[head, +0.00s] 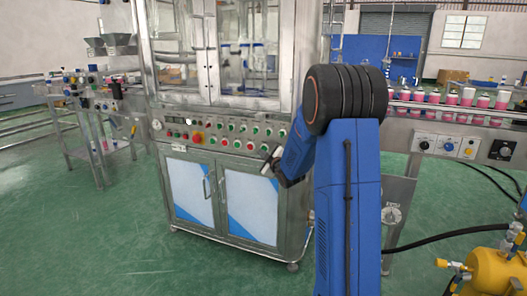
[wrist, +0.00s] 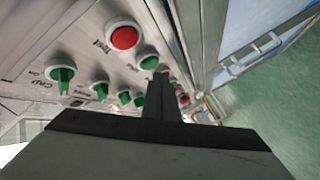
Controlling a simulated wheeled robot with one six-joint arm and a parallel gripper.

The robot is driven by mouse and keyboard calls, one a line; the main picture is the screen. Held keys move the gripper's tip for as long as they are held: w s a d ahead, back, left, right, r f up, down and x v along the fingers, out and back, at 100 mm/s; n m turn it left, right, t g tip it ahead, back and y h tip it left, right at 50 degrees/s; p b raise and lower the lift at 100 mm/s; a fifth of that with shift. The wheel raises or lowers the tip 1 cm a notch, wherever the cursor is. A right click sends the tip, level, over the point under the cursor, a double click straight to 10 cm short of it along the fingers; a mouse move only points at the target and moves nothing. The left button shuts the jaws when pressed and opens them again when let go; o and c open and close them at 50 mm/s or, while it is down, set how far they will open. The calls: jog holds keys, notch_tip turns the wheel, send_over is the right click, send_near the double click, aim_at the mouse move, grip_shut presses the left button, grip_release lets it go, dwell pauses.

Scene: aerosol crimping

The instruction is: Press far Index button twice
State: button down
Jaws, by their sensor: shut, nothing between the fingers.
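My gripper (head: 268,162) is shut and empty, at the right end of the control panel (head: 222,134) on the steel machine's front. In the wrist view its dark fingers (wrist: 161,82) reach toward the panel, with the tips just below a round green button (wrist: 148,60). I cannot tell whether they touch it. A larger red button (wrist: 123,37) in a pale ring sits beside that green one. I cannot read an Index label on any button; the panel text is small or turned in the picture. The fingers and gripper body hide part of the panel.
Green selector switches (wrist: 61,78) stick out from the panel near the fingers. Cabinet doors (head: 223,200) with handles are below. A conveyor (head: 450,112) with pink-and-white cans stands at right. A yellow tank (head: 497,272) stands at lower right. The green floor in front is open.

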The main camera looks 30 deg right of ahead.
jog(key=shift+w+d, duration=0.15)
jog(key=shift+w+d, duration=0.15)
dwell(0.4)
jog(key=shift+w+d, duration=0.2)
jog(key=shift+d, duration=0.15)
dwell(0.8)
jog(key=shift+a, duration=0.1)
jog(key=shift+s+a, duration=0.5)
jog(key=shift+a, duration=0.15)
dwell(0.3)
jog(key=shift+s+a, duration=0.8)
jog(key=shift+a, duration=0.15)
jog(key=shift+s+a, duration=0.75)
jog(key=shift+a, duration=0.2)
